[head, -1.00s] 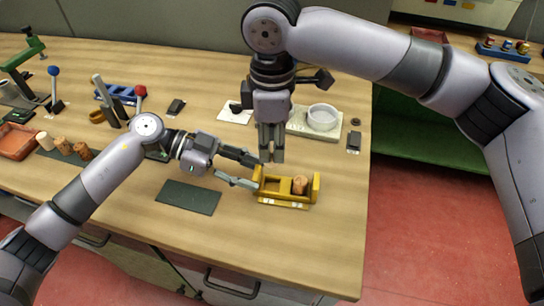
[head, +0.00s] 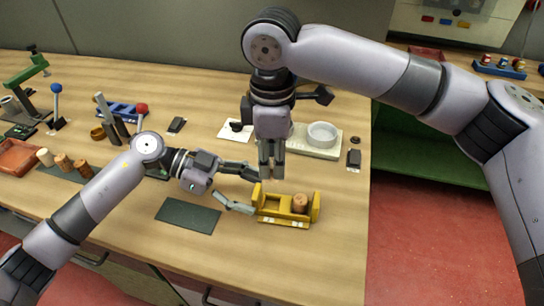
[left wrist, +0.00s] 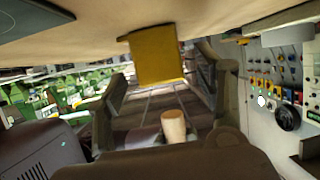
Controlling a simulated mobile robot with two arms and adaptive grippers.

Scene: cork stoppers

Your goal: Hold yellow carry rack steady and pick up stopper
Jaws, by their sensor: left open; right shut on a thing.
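The yellow carry rack (head: 287,221) stands on the bench with a cork stopper (head: 300,203) upright in its right part. My left gripper (head: 256,192) is open at the rack's left end, one finger on the far side and one on the near side. The rack's yellow end plate (left wrist: 157,60) shows in the left wrist view, which is upside down. My right gripper (head: 271,177) points down, just above and behind the rack's left part. It is shut; a stopper (left wrist: 173,127) shows above the rack in the left wrist view, apparently in it. The fingers hide it in the head view.
A dark mat (head: 187,215) lies left of the rack. Several stoppers stand at far left beside a reddish tray (head: 17,157). A white round dish (head: 322,134) stands behind the rack. The bench's right edge is close to the rack; bench in front is clear.

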